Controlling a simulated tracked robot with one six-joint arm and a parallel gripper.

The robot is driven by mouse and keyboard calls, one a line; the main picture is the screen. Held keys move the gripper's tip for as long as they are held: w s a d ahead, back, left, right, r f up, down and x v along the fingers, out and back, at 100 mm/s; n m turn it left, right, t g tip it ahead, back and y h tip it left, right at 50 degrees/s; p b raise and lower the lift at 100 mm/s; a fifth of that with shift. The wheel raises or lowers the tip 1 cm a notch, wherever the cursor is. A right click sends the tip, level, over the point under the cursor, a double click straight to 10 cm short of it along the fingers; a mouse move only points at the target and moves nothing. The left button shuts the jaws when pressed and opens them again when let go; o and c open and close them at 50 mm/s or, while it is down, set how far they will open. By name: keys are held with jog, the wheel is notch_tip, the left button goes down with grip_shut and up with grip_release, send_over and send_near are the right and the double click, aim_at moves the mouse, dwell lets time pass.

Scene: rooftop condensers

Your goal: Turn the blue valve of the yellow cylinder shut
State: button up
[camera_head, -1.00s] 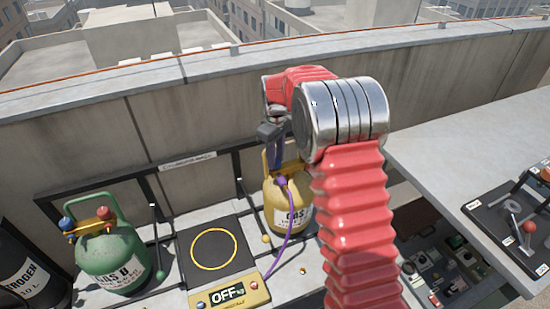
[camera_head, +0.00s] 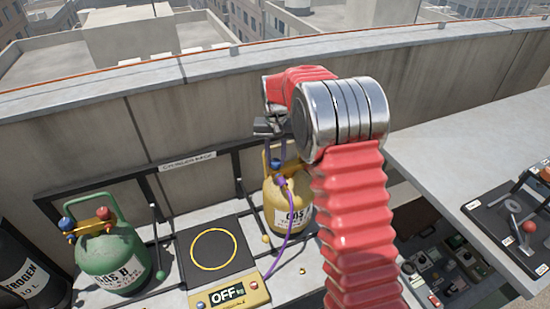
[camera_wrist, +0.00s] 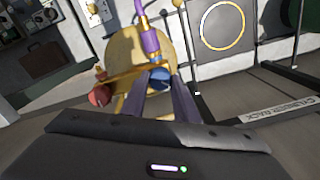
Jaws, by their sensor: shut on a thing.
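The yellow gas cylinder (camera_head: 272,208) stands upright at the rack, with a purple hose on its top fitting. Its blue valve (camera_head: 275,163) shows just below my gripper (camera_head: 276,151). In the wrist view, the blue valve (camera_wrist: 160,76) sits between my two fingertips (camera_wrist: 160,85), which are shut on it from both sides. A red valve (camera_wrist: 101,95) is on the other end of the brass bar, left of my fingers. My arm hides part of the cylinder's right side in the head view.
A green cylinder (camera_head: 113,258) with its own blue and red valves stands at the left. A scale (camera_head: 190,245) reading OFF lies between the cylinders. The rack bar (camera_head: 105,182) and parapet wall are behind. A grey shelf (camera_head: 455,150) is right of my arm.

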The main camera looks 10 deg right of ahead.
aim_at(276, 161)
jog(key=m, duration=0.5)
jog(key=shift+m, duration=0.3)
jog(key=shift+r+m, duration=0.1)
jog(key=shift+m, duration=2.1)
jog(key=o, duration=1.1)
jog(key=shift+c, duration=0.2)
notch_tip(276, 161, up, 14)
jog(key=shift+f, duration=0.2)
